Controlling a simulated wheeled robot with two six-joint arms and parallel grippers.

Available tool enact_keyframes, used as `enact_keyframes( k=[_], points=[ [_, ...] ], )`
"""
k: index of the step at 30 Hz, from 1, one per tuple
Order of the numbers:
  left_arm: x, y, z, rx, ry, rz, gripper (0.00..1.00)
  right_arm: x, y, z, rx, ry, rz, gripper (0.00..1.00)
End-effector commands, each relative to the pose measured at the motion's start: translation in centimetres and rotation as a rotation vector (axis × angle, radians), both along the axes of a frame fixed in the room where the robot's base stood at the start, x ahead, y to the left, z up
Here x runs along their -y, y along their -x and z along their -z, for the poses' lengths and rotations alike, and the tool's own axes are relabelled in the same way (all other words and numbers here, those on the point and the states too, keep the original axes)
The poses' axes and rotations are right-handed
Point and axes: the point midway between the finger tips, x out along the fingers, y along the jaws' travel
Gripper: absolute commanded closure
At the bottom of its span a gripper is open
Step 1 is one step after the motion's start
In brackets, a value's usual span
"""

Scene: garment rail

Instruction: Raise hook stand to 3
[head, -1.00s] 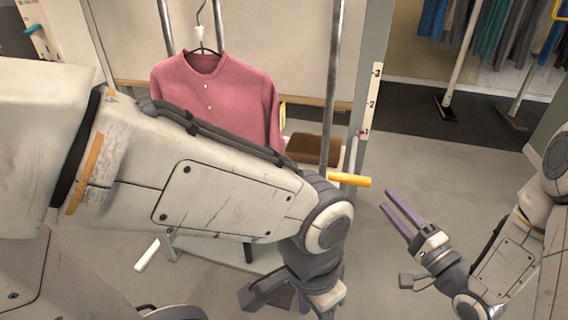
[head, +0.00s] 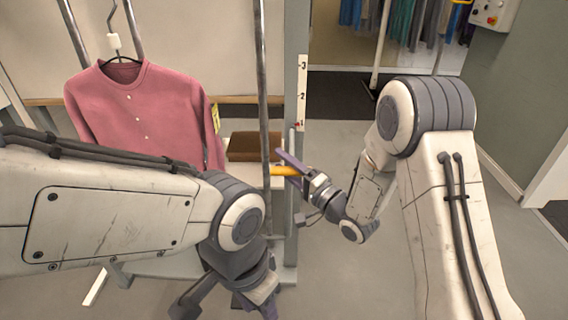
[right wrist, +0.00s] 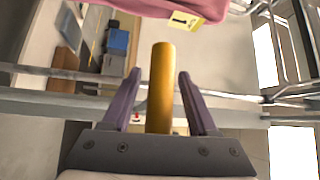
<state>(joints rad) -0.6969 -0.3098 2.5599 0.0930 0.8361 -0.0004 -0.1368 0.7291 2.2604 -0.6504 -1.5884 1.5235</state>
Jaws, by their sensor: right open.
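The yellow handle (head: 284,171) sticks out to the right from the stand's metal post (head: 263,90). My right gripper (head: 284,168) is at the handle; in the right wrist view the handle (right wrist: 161,85) stands between its two spread purple fingers (right wrist: 154,95), with a gap on each side. The white scale (head: 302,80) is marked 1, 2, 3, and a small red mark shows beside the 1. A pink shirt (head: 135,112) hangs from a hanger on the hook (head: 112,28).
A brown box (head: 252,147) lies on a white shelf behind the post. A yellow tag (right wrist: 184,20) is on the shirt. Clothes (head: 410,22) hang at the back right, and a control box (head: 493,14) is on the wall. The floor at right is open.

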Motion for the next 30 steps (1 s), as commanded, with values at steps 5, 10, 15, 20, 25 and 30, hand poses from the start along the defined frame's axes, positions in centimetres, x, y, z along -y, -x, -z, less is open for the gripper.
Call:
enact_keyframes(
  k=[5,10,15,20,25,30],
  points=[
    [0.00,0.00,0.00,0.000,0.000,0.000,0.50,-0.11,-0.07,0.01,-0.001,-0.001,0.000,0.41],
    [0.00,0.00,0.00,0.000,0.000,0.000,0.50,-0.11,-0.05,0.01,-0.001,-0.001,0.000,0.75],
    [0.00,0.00,0.00,0.000,0.000,0.000,0.50,-0.10,-0.05,0.02,-0.001,0.000,-0.001,1.00],
    [0.00,0.00,0.00,0.000,0.000,0.000,0.50,-0.09,-0.04,0.04,-0.001,0.000,-0.001,1.00],
    [0.00,0.00,0.00,0.000,0.000,0.000,0.50,-0.09,-0.03,0.05,-0.001,0.000,-0.001,1.00],
    [0.00,0.00,0.00,0.000,0.000,0.000,0.50,-0.08,-0.03,0.06,-0.001,0.000,-0.001,1.00]
  ],
)
